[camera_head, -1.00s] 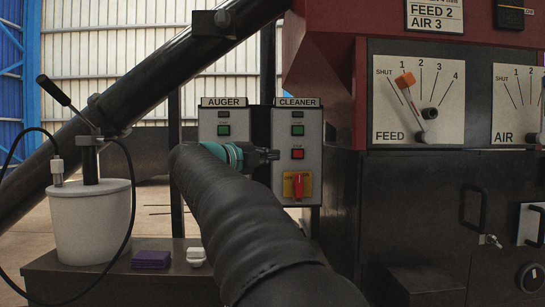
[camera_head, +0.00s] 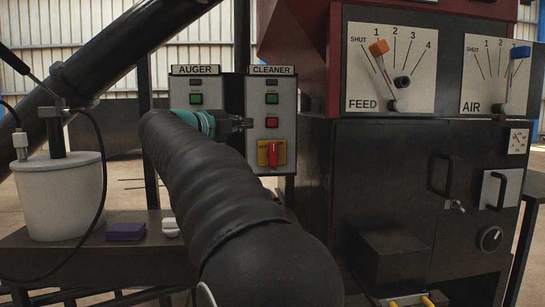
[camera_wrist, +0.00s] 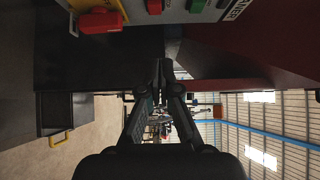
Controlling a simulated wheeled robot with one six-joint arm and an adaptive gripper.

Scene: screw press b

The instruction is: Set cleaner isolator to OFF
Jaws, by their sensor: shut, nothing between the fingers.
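The cleaner panel (camera_head: 285,104) is a grey box labelled CLEANER, with a green button (camera_head: 272,99) above a red button (camera_head: 272,122). Below them is the cleaner isolator, a red handle on a yellow plate (camera_head: 263,154). The red handle (camera_head: 274,153) stands upright; its position lettering is too small to read. In the wrist view the isolator handle (camera_wrist: 100,22) is at the upper left. My gripper (camera_head: 247,122) is shut and empty, in front of the panel at about red-button height, above and left of the isolator. Its closed fingertips show in the wrist view (camera_wrist: 162,64).
The auger panel (camera_head: 180,130) is directly left of the cleaner panel. The dark cabinet (camera_head: 345,190) stands close on the right, below the feed dial (camera_head: 365,75) and air dial (camera_head: 475,85). A white pot (camera_head: 60,200) and purple block (camera_head: 126,232) sit on the bench at left.

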